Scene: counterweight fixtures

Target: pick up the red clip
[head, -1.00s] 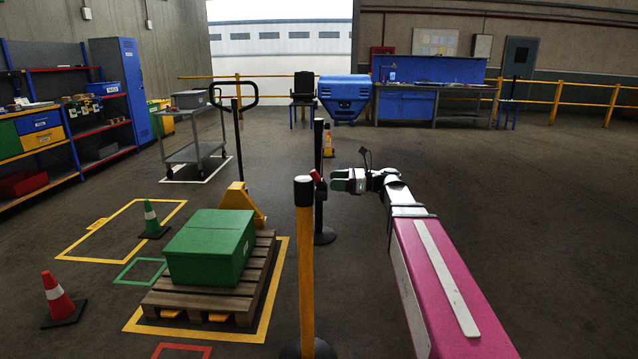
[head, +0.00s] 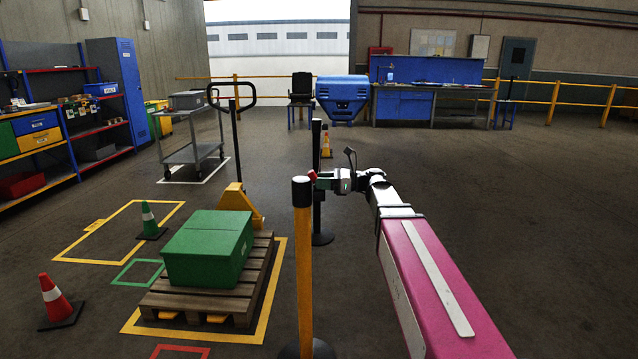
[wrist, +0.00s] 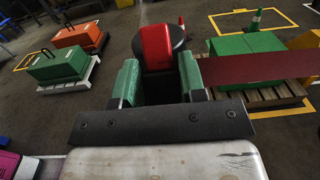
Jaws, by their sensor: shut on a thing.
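The red clip (head: 312,175) shows small beside the black-topped yellow post (head: 303,250) in the head view. In the wrist view the red clip (wrist: 156,46) stands against a round black post top, between the far ends of the green fingers. My gripper (head: 319,178) reaches the clip from the right, and its fingers (wrist: 158,72) are shut on it. The clip's lower part is hidden in the dark gap between the fingers. A dark red belt (wrist: 255,68) runs off to the right from behind the right finger.
A second black post (head: 318,215) stands just behind. A green box (head: 208,250) on a wooden pallet (head: 190,303) is at the left, with a pallet jack (head: 240,203) behind it. Cones (head: 58,302) stand further left. The floor at the right is clear.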

